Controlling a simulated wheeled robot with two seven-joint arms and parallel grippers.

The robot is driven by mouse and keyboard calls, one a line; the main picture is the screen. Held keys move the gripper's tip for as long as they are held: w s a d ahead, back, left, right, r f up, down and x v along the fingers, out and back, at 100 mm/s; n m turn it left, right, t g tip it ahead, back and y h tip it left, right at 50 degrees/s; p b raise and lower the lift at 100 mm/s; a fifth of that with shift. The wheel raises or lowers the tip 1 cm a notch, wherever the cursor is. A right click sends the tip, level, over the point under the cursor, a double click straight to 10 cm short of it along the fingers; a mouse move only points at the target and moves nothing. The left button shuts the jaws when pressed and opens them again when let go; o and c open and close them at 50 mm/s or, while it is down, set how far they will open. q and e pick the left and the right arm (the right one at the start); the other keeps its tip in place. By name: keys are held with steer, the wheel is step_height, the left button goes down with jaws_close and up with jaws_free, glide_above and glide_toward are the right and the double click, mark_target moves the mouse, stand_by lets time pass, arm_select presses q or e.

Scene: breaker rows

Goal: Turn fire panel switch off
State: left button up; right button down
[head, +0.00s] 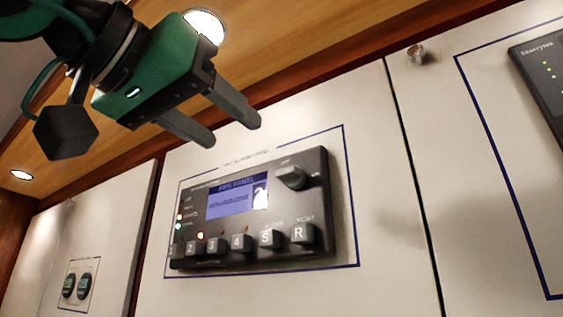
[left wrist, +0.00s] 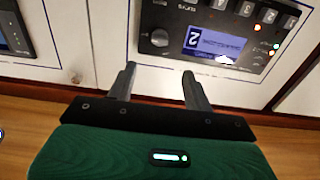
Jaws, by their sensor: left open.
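The fire panel (head: 233,262) is a dark box with a blue screen, a row of buttons along its bottom and lit lamps at its left. Its rotary switch (head: 291,178) is a dark knob at the upper right of the panel. In the left wrist view the panel (left wrist: 172,18) appears upside down, with the knob (left wrist: 159,37) beyond the fingers. My left gripper (head: 229,124) is open and empty, above the panel and apart from it; its fingers also show in the left wrist view (left wrist: 158,84). My right gripper is in neither view.
A small round metal knob (head: 416,53) sits on the white wall panel at the upper right. Another dark device (head: 543,80) is at the right edge. Two small round dials (head: 76,285) are at the lower left. A wooden ceiling with lamps (head: 205,26) is close above my left gripper.

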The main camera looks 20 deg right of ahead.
mark_target(284, 168)
arm_select(q)
steer(key=p+x, duration=0.4)
steer(key=x, duration=0.8)
steer(key=shift+w+d, duration=0.25)
steer(key=c, duration=1)
steer(key=shift+o, duration=0.2)
